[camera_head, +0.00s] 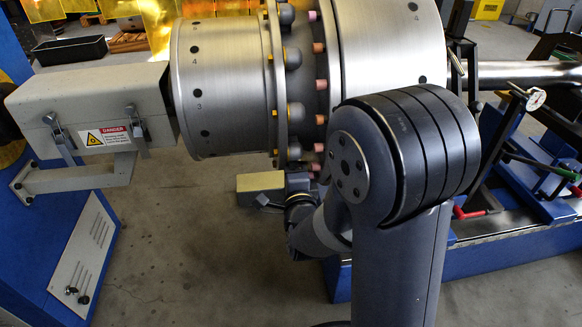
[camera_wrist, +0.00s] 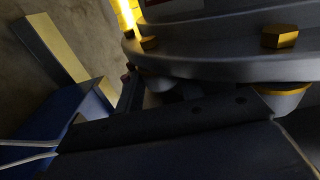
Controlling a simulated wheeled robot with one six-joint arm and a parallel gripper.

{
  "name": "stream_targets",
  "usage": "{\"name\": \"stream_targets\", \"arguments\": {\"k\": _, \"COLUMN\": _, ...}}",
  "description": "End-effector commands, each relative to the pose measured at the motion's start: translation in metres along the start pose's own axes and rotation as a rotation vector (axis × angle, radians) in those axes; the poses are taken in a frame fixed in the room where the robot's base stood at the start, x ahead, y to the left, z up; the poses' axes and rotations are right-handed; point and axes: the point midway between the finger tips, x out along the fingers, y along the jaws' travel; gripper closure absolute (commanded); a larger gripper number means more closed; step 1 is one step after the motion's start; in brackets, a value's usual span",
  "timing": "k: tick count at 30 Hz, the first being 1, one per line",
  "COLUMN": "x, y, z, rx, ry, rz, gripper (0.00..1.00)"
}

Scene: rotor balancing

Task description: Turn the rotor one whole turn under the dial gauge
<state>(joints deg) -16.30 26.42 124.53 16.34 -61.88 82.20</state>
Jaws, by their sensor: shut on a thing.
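The rotor is a large grey steel drum (camera_head: 395,45) with dark numbered holes, lying level across the head view. Its flange (camera_head: 283,75) carries several dark grey rounded knobs (camera_head: 292,57) and copper-coloured pegs. My gripper (camera_head: 298,178) is at the underside of the flange, shut on one of the knobs; the arm and the rotor hide much of the grip. The wrist view shows the flange close up (camera_wrist: 220,60), with gold hex bolts (camera_wrist: 284,36) and dark jaw parts beneath. The dial gauge (camera_head: 535,98) has a round white face and stands beside the shaft at the right; its reading is too small to tell.
A grey drive housing (camera_head: 95,108) with a danger label and latches is at the left, by a blue cabinet (camera_head: 80,262). A blue stand (camera_head: 490,245) with red and green handles is at the right.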

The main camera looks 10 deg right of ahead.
Motion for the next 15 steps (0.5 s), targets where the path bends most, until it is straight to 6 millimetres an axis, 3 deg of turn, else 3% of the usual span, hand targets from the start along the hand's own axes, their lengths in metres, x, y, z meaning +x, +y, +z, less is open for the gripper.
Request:
{"name": "stream_targets", "arguments": {"k": 4, "x": -0.0021, "y": 0.0063, "z": -0.0013, "rx": -0.001, "ry": 0.003, "rz": 0.018, "gripper": 1.0}}
{"name": "stream_targets", "arguments": {"k": 5, "x": -0.0021, "y": 0.0063, "z": -0.0013, "rx": -0.001, "ry": 0.003, "rz": 0.018, "gripper": 0.61}}
{"name": "stream_targets", "arguments": {"k": 12, "x": -0.0013, "y": 0.0041, "z": -0.0006, "rx": -0.001, "ry": 0.001, "rz": 0.012, "gripper": 0.42}}
{"name": "stream_targets", "arguments": {"k": 15, "x": -0.0011, "y": 0.0032, "z": -0.0003, "rx": -0.001, "ry": 0.001, "rz": 0.01, "gripper": 0.42}}
